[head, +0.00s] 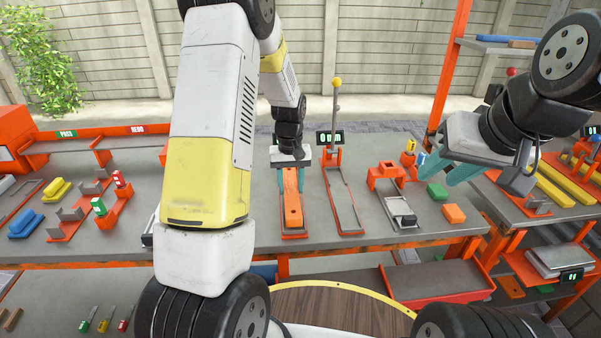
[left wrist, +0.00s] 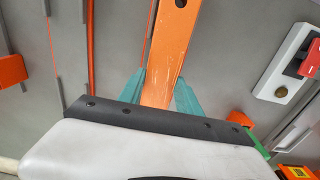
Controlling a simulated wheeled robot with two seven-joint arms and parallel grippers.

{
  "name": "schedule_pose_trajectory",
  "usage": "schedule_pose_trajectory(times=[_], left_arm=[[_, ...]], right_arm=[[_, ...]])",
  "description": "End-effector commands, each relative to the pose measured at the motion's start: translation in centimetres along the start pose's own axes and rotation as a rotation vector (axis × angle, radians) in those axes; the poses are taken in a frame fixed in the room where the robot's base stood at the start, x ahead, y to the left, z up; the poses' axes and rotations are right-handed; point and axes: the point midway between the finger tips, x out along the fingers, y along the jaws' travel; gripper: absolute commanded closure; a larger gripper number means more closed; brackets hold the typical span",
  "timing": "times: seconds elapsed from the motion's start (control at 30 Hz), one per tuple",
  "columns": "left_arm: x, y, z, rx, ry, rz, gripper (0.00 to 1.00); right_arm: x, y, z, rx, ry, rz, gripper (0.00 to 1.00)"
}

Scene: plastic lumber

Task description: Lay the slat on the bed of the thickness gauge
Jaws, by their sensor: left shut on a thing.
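The orange slat (head: 292,205) points from my left gripper (head: 290,166) toward the table's near edge. My left gripper is shut on the slat near its far end; the slat also shows between its teal fingers in the left wrist view (left wrist: 168,60). Below the slat is a narrow orange-edged tray (head: 295,236); I cannot tell if they touch. To its right is a gauge with a grey bed (head: 343,200), a post and a green display. Further right stands an orange bridge fixture (head: 387,172). No label shows which is the thickness gauge. My right gripper (head: 446,173) is open and empty.
A green block (head: 437,191) and an orange block (head: 454,214) lie below my right gripper. A white device with a red block (left wrist: 300,60) is beside the slat in the left wrist view. My left arm hides part of the bench. The bench's near edge is close.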

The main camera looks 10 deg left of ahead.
Motion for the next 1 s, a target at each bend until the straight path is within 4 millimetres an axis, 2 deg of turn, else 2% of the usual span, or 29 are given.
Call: schedule_pose_trajectory(times=[0.53,0.57,0.67,1.0], left_arm=[[1.1,0.0,0.0,0.0,0.001,0.0,1.0],[1.1,0.0,0.0,0.0,0.001,0.0,0.56],[1.1,0.0,0.0,0.0,0.001,0.0,0.36],[0.9,0.0,0.0,0.0,0.001,0.0,0.34]], right_arm=[[0.0,0.0,0.0,0.0,0.0,0.0,0.64],[0.0,0.0,0.0,0.0,0.0,0.0,0.64],[0.0,0.0,0.0,0.0,0.0,0.0,0.64],[0.0,0.0,0.0,0.0,0.0,0.0,0.64]])
